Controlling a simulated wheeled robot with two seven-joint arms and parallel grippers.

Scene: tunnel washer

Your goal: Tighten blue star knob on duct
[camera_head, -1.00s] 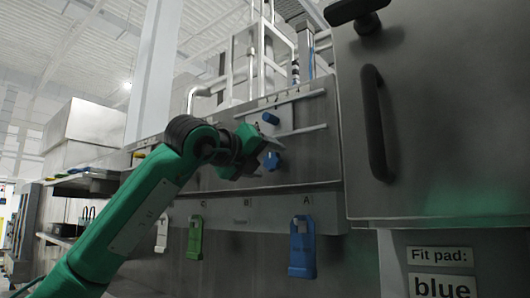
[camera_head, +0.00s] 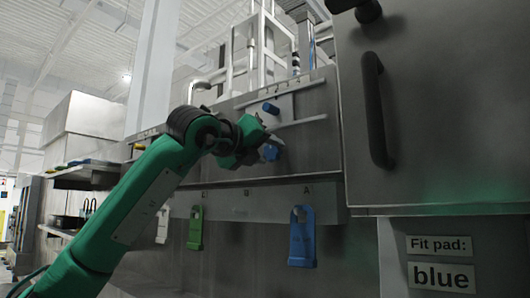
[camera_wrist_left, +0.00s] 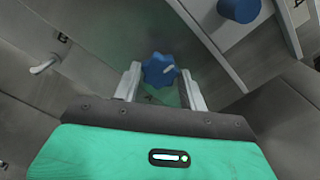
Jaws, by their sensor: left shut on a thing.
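The blue star knob (camera_head: 270,152) sits on the grey metal front of the machine, partly hidden behind my left gripper (camera_head: 262,140). In the left wrist view the star knob (camera_wrist_left: 160,69) lies between the two pale fingers of the left gripper (camera_wrist_left: 160,78), which is shut on it. A short light mark shows on the knob's face. A blue cylindrical knob (camera_head: 271,108) stands just above, and it also shows at the top right of the left wrist view (camera_wrist_left: 238,10). My right gripper is not in view.
Pale rails (camera_head: 300,123) run beside the knobs. At right is a large metal door with a dark handle (camera_head: 375,110), above a "Fit pad: blue" sign (camera_head: 441,276).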

